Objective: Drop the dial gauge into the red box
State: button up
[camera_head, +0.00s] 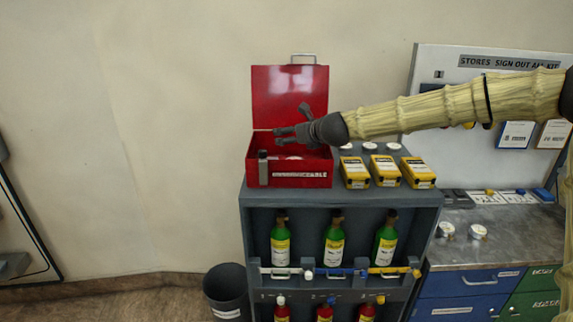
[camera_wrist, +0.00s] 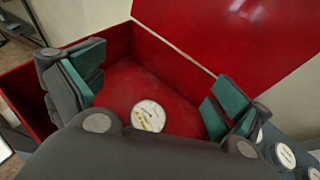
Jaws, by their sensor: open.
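The red box (camera_head: 259,146) stands with its lid up on the left end of the grey cabinet top. My gripper (camera_head: 292,122) is over the box opening, pointing left. In the wrist view my gripper (camera_wrist: 153,92) is open, its green-padded fingers wide apart with nothing between them. A round white dial gauge (camera_wrist: 149,116) shows against the red inside of the box (camera_wrist: 122,84), partly covered by the gripper's body. It appears to lie on the box floor, apart from both fingers. In the head view a whitish patch shows inside the box, too small to identify.
Yellow cases (camera_head: 387,171) stand right of the box, with several white round gauges (camera_head: 369,147) behind them. Green bottles (camera_head: 333,240) fill the shelf below. Two more round items (camera_head: 478,232) sit on the metal counter. A dark bin (camera_head: 226,288) stands at lower left.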

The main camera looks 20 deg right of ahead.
jog(key=v, duration=1.2)
jog(key=shift+d+r, duration=0.1)
